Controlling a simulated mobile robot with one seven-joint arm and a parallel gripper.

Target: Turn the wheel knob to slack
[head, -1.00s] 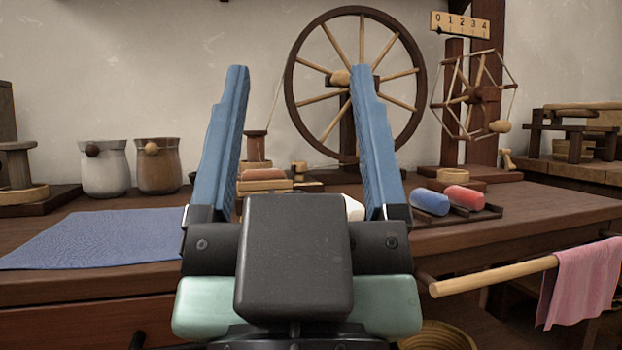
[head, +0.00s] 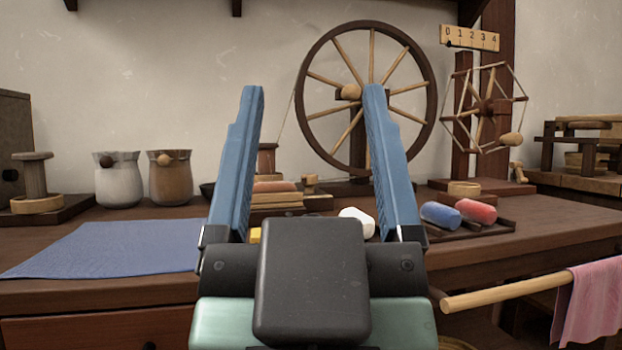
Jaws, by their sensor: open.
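The large spoked spinning wheel (head: 430,95) stands upright at the back of the bench against the wall. A rounded wooden knob (head: 350,92) sits at its hub. A smaller wooden knob (head: 310,182) stands on the wheel's low base, seen between my fingers. I cannot tell which of these is the wheel knob, and no slack mark is readable. My gripper (head: 313,92) is open and empty in the foreground, its blue fingers pointing up and away. The right finger overlaps the wheel's lower part in the picture; no contact shows.
Left are a blue mat (head: 110,248), a grey pot (head: 119,182), a brown pot (head: 171,182) and a spool (head: 36,180). Right are a tray of coloured rolls (head: 488,234), a reel (head: 487,106) and a front rail (head: 500,290) with pink cloth (head: 592,295).

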